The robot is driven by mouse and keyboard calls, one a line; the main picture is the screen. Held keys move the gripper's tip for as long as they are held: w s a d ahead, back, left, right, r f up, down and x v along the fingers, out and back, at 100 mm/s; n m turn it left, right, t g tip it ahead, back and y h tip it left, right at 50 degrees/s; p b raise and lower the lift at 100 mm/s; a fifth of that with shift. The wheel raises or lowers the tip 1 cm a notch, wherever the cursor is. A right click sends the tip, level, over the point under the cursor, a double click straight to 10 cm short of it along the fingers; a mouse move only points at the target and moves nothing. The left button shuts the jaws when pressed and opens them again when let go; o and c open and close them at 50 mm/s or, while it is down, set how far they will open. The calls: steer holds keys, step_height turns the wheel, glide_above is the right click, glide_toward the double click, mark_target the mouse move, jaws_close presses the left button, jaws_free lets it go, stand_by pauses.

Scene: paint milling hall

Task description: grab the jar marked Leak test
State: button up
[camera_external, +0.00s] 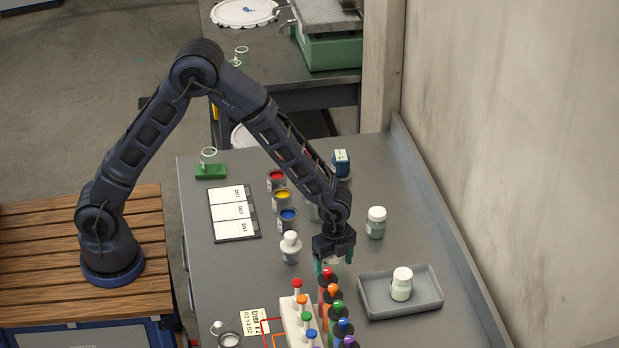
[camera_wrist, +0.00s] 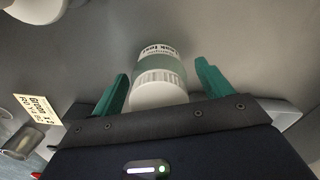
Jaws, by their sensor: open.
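The jar marked Leak test (camera_wrist: 158,78) shows in the wrist view with a ribbed white lid, a pale green body and a white label. It lies between the two teal fingers of my gripper (camera_wrist: 160,74), with a visible gap on each side. The fingers are open. In the external view my gripper (camera_external: 333,264) points down over the grey table, just behind the row of coloured-top bottles. There the jar is mostly hidden by the gripper; only a pale bit shows between the fingers.
A similar white-lidded jar (camera_external: 376,224) stands behind to the right, and another jar (camera_external: 402,286) stands in a grey tray (camera_external: 375,307). Coloured-top bottles (camera_external: 331,296) stand close in front. A white stoppered bottle (camera_external: 290,248) and paint cans (camera_external: 282,200) are to the left.

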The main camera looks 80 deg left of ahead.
steer(key=c, duration=1.1)
steer(key=shift+o, duration=0.2)
